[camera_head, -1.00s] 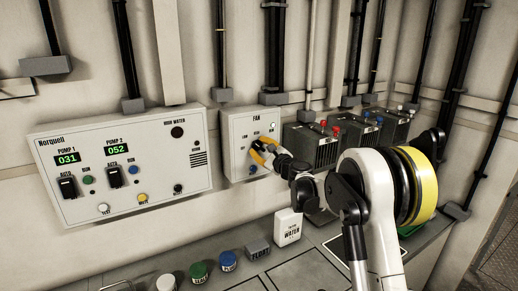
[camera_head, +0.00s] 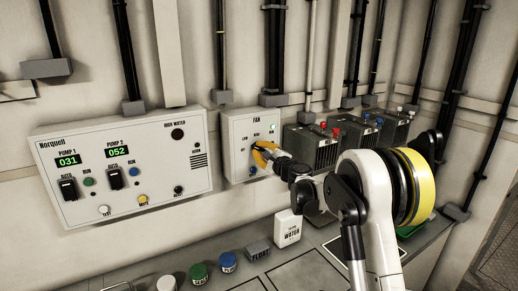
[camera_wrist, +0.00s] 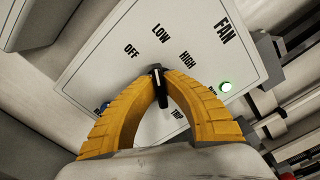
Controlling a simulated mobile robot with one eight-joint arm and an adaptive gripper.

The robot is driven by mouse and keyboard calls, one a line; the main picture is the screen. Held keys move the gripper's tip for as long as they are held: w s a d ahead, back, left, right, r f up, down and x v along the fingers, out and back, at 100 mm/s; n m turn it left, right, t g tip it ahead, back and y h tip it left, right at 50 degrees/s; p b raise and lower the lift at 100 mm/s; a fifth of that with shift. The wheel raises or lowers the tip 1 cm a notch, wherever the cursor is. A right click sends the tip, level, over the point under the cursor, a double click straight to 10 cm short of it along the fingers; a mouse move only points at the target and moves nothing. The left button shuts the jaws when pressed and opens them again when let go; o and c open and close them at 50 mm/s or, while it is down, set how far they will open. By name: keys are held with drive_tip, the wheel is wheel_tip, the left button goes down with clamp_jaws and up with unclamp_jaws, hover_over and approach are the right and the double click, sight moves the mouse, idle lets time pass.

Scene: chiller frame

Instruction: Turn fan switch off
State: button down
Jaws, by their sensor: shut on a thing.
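The fan panel (camera_head: 240,133) is a pale box on the wall. It also shows in the wrist view (camera_wrist: 205,40), with OFF, LOW and HIGH lettered around a black rotary switch (camera_wrist: 157,74). The white mark on the switch points roughly toward LOW. My gripper (camera_wrist: 160,80) has its two yellow fingers shut on the switch, one on each side. In the head view my gripper (camera_head: 262,155) is at the panel's front and hides the switch. A lamp (camera_wrist: 226,87) on the panel is lit green.
The Norquell pump panel (camera_head: 125,160) is left of the fan panel. Dark boxes with terminals (camera_head: 312,148) are to its right.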

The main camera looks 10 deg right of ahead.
drive_tip(key=n, duration=0.5)
drive_tip(key=shift+n+p, duration=0.4)
drive_tip(key=shift+f, duration=0.1)
idle(0.3)
drive_tip(key=c, duration=1.5)
unclamp_jaws()
drive_tip(key=shift+s, duration=0.1)
drive_tip(key=v, duration=1.2)
